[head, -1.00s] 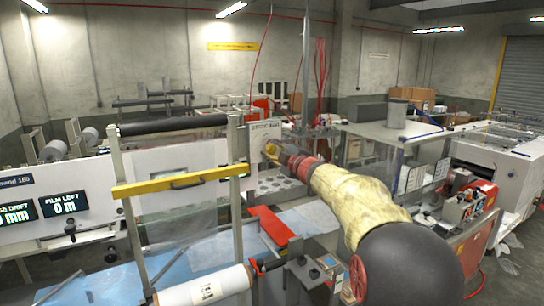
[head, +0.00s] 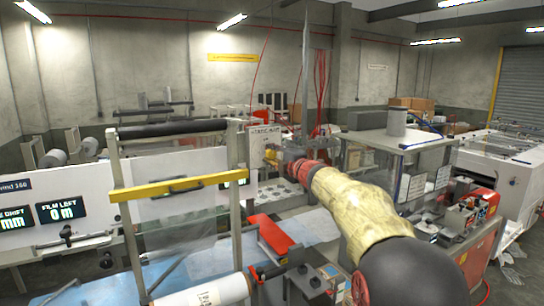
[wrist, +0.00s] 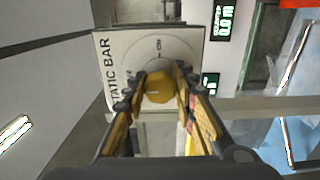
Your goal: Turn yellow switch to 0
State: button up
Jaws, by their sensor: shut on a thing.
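The yellow switch (wrist: 158,88) is a rounded knob on a white panel (wrist: 108,62) lettered "STATIC BAR" in the wrist view. My gripper (wrist: 160,82) is shut on the knob, one finger on each side of it. Part of a dial ring with small marks shows around the knob; I cannot read which mark it points to. In the head view my gripper (head: 281,157) meets the panel (head: 262,140) at mid-picture, and the knob is mostly hidden by the fingers.
A metal frame with a yellow bar (head: 180,186) stands left of my arm. A red plate (head: 272,234) and a white film roll (head: 205,291) lie below. A glass-sided cabinet (head: 398,140) stands to the right. Displays show in the wrist view (wrist: 225,20).

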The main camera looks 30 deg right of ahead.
jog(key=shift+f, duration=0.1)
jog(key=o, duration=1.2)
jog(key=shift+c, duration=0.2)
jog(key=s, duration=1.2)
jog(key=shift+d, duration=0.2)
